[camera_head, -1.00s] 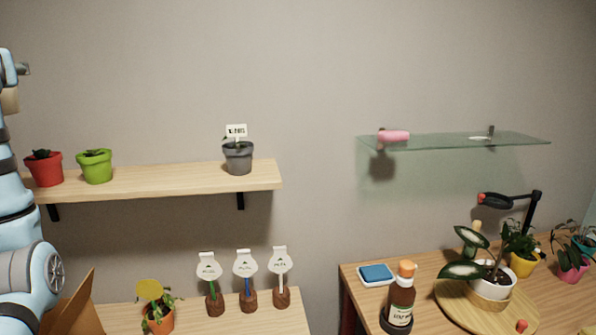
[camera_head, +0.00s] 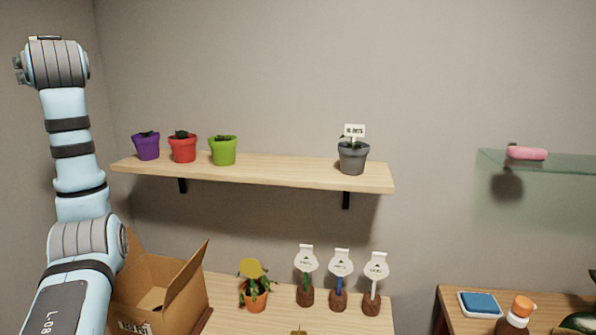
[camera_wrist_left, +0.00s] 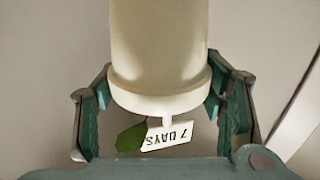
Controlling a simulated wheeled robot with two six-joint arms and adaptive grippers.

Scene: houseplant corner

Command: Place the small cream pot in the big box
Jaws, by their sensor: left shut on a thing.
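The small cream pot (camera_wrist_left: 158,45) fills the upper middle of the left wrist view. My left gripper (camera_wrist_left: 160,90) is shut on the pot, with a finger on each side near the rim. In the head view my left arm rises at the left; the pot and fingers do not show there. An open cardboard box (camera_head: 186,300) stands at the lower left with its flaps up, partly hidden behind my arm. My right gripper is not in view.
A wall shelf (camera_head: 290,174) holds a purple pot (camera_head: 146,147), a red pot (camera_head: 182,148), a green pot (camera_head: 223,151) and a grey pot (camera_head: 352,158). Right of the box stand an orange potted plant (camera_head: 255,298) and three tagged stakes (camera_head: 340,285). A glass shelf (camera_head: 560,164) is at the right.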

